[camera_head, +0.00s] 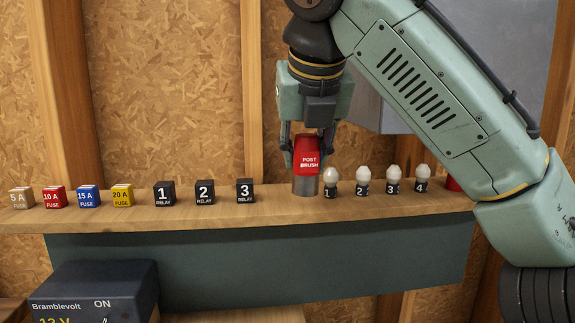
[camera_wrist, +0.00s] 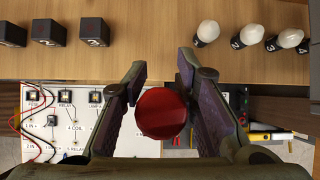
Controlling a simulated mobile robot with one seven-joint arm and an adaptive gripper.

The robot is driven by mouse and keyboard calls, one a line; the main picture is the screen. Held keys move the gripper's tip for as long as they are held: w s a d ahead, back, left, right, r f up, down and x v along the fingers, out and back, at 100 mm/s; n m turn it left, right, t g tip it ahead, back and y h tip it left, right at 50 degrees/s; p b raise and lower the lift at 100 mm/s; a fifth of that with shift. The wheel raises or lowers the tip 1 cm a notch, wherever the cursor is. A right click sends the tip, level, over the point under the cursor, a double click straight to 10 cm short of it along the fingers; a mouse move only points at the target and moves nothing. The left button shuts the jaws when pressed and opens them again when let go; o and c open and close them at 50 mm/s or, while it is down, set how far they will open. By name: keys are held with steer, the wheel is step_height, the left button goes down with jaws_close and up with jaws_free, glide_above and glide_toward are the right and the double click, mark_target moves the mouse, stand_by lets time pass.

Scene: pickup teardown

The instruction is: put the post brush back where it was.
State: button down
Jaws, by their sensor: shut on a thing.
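The post brush (camera_head: 306,160) has a red labelled top and a grey metal lower part. It is upright at the wooden shelf (camera_head: 100,220), between the relay marked 3 and the first bulb. My gripper (camera_head: 307,140) is around its red top from above and shut on it. In the wrist view the round red top of the brush (camera_wrist: 162,113) shows between the fingers of my gripper (camera_wrist: 162,90). Whether the brush's base touches the shelf is hard to tell.
To the left stand the relays (camera_head: 204,193) and the coloured fuses (camera_head: 88,196). Several white bulbs (camera_head: 363,180) stand close on the right. A red thing (camera_head: 453,184) is partly behind my arm. A dark Bramblevolt box (camera_head: 95,290) is at the lower left.

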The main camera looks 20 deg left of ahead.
steer(key=w+a, duration=0.1)
steer(key=w, duration=0.1)
steer(key=w+a+p, duration=0.1)
steer(key=w+a, duration=0.1)
steer(key=w, duration=0.1)
steer(key=w+a+p, duration=0.1)
steer(key=w, duration=0.2)
steer(key=shift+a+f, duration=0.35)
steer(key=shift+w+f, duration=0.1)
steer(key=shift+f, duration=0.05)
steer(key=shift+f+p, duration=0.35)
steer(key=shift+f, duration=1.35)
steer(key=shift+f, duration=0.15)
steer(key=c, duration=1.2)
jaws_free()
steer(key=shift+c, duration=0.2)
steer(key=b+v, duration=0.1)
steer(key=v, duration=1.1)
